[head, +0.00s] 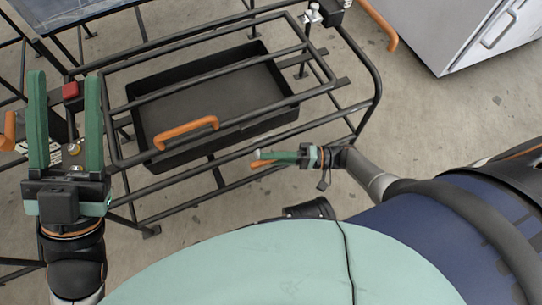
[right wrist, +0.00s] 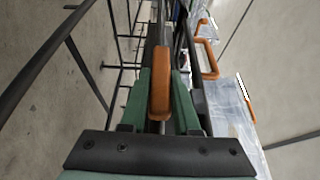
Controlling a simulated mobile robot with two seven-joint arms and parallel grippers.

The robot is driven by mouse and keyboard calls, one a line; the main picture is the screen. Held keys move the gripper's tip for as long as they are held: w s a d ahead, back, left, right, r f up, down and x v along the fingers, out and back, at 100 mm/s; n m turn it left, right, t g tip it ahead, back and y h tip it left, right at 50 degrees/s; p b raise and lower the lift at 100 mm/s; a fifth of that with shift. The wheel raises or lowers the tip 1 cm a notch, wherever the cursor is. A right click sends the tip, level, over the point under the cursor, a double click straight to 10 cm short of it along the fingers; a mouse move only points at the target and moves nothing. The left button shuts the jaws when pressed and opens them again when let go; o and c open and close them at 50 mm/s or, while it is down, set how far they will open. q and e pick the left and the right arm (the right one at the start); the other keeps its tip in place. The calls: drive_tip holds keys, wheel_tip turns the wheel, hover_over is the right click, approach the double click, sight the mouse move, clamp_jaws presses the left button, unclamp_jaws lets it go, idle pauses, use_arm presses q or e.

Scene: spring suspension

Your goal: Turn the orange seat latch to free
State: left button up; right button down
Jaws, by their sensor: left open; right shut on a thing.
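An orange latch, a short rounded bar, shows in the right wrist view (right wrist: 160,92) between the green fingers of my right gripper (right wrist: 160,75). In the head view that gripper (head: 262,156) is at the near side of the black tubular frame (head: 225,172), shut on the latch, whose orange edge (head: 262,164) shows just below the fingers. My left gripper (head: 64,76) is open, its green fingers wide apart, at the frame's left end. A red block (head: 71,91) on the frame appears between those fingers; I cannot tell whether they touch it.
A black tray (head: 215,100) sits within the frame, below its upper bars. A curved orange handle (head: 186,131) is on the frame's near bar. A white cabinet (head: 455,35) stands at upper right. Another orange handle (head: 380,25) is near it. Concrete floor is open between frame and cabinet.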

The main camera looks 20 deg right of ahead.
drive_tip(key=shift+s+a, duration=0.1)
drive_tip(key=shift+a, duration=0.05)
drive_tip(key=c, duration=0.6)
unclamp_jaws()
drive_tip(key=shift+c, duration=0.2)
drive_tip(key=v, duration=1.2)
drive_tip(key=shift+d, duration=0.3)
